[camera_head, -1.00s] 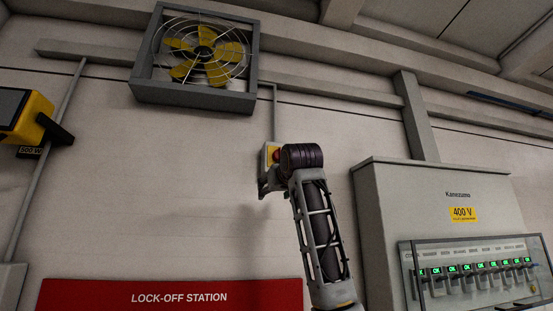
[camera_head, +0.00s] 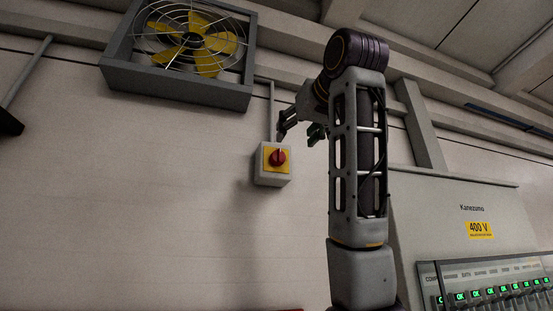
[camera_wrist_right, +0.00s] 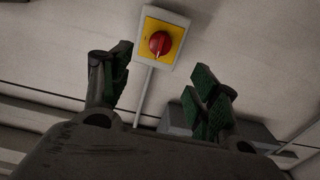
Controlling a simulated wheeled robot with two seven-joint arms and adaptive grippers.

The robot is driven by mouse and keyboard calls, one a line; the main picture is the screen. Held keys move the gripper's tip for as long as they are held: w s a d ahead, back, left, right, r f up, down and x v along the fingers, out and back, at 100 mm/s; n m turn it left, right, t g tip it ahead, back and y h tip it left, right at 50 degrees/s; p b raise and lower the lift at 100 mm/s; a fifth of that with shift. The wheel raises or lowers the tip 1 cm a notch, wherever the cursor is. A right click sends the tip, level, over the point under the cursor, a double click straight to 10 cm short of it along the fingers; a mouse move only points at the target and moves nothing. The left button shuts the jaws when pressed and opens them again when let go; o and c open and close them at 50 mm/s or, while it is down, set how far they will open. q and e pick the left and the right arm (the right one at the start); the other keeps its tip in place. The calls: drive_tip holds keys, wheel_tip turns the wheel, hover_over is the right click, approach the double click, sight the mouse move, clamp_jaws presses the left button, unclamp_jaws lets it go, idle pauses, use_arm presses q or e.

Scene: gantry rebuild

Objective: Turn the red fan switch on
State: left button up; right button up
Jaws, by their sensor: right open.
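The red fan switch (camera_head: 277,158) is a red rotary knob on a yellow plate, set in a light grey box on the wall below the fan (camera_head: 193,40). A conduit runs from the box up towards the fan. In the head view my right gripper (camera_head: 298,132) is just above and right of the switch box, apart from the knob. In the right wrist view the switch (camera_wrist_right: 160,42) shows ahead, beyond the open fingers (camera_wrist_right: 160,92) with green pads, and nothing is between them. My left gripper is not in view.
A grey cabinet (camera_head: 471,204) with a yellow 400 V label and a row of green-lit breakers stands at the right. A sloping duct (camera_head: 421,125) rises above it. The wall left of and below the switch is clear.

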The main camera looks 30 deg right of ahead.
sight(280, 153)
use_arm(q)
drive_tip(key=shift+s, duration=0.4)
use_arm(e)
drive_tip(key=shift+s+r, duration=0.1)
drive_tip(key=shift+s, duration=0.1)
drive_tip(key=p+x, duration=0.4)
drive_tip(key=x, duration=0.7)
drive_tip(key=shift+w+d, duration=0.15)
drive_tip(key=shift+w, duration=0.25)
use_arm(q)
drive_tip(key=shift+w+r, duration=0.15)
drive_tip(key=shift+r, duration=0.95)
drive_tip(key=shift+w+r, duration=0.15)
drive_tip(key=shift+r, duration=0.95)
use_arm(e)
drive_tip(key=shift+x, duration=1)
drive_tip(key=shift+c, duration=0.4)
drive_tip(key=c, duration=0.9)
